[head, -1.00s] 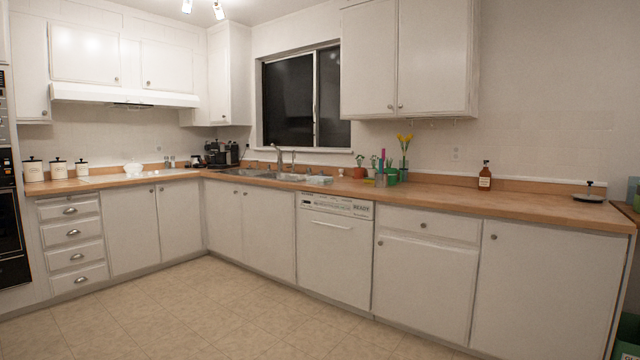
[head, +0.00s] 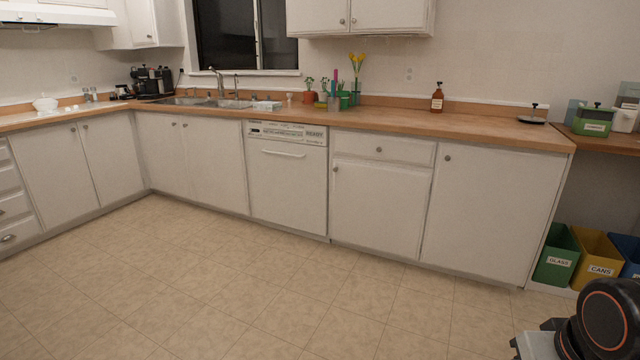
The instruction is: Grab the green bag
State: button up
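A green bag-like container (head: 557,258) labelled GLASS stands on a low white base at the lower right, beyond the end of the counter. It is open at the top, and its left side is close to the cabinet's end. A smaller green box-shaped item (head: 593,122) with a pale label sits on the wooden surface at the right. I cannot tell for sure which of the two is the green bag. Part of my arm shows in the lower right corner, in front of the containers and well apart from them. My gripper is not in view.
A yellow container (head: 600,257) labelled CANS and a blue one (head: 629,254) stand right of the green one. The wooden counter (head: 470,122) holds a brown bottle (head: 437,98) and several plants. The tiled floor (head: 270,290) is clear before the white cabinets.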

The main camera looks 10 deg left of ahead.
aim_at(263, 106)
jog(key=i+j+u, duration=0.3)
jog(key=i, duration=0.25)
jog(key=i+j+u, duration=0.35)
jog(key=i, duration=0.2)
jog(key=i+l+u, duration=0.1)
jog(key=i+u, duration=0.2)
jog(key=i, duration=0.25)
